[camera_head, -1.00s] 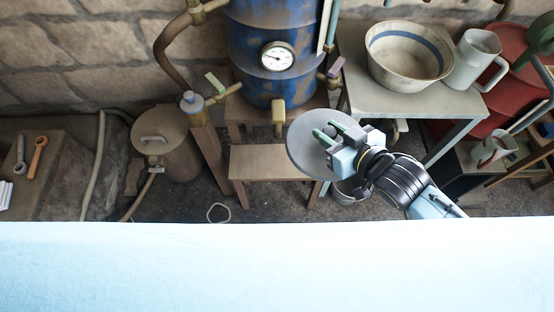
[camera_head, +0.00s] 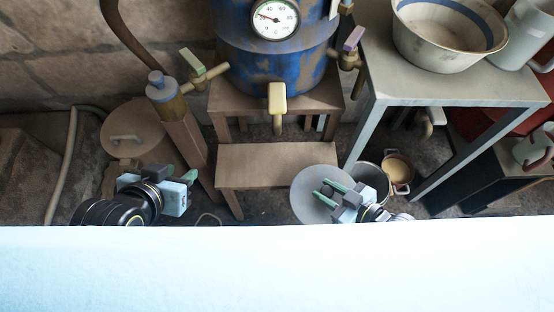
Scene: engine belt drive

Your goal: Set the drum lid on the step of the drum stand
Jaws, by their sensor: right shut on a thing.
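The drum lid (camera_head: 308,208), a flat grey disc, is held by my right gripper (camera_head: 330,188), which is shut on it from the right. The drum stand (camera_head: 230,98) is brown wood and bears the blue drum (camera_head: 275,70). Its low step (camera_head: 262,160) is a bare board in front. The lid overlaps the step's front right corner in the picture; I cannot tell how high it is above it. My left gripper (camera_head: 190,177) is left of the stand, apart from it, with no object visible in it. Its finger gap is unclear.
A brass tap (camera_head: 277,105) hangs over the step's back. A grey table (camera_head: 450,92) with a bowl (camera_head: 445,45) stands at right, with pots (camera_head: 397,170) below. A lidded brown vessel (camera_head: 125,140) stands at left. A pale surface (camera_head: 270,270) fills the foreground.

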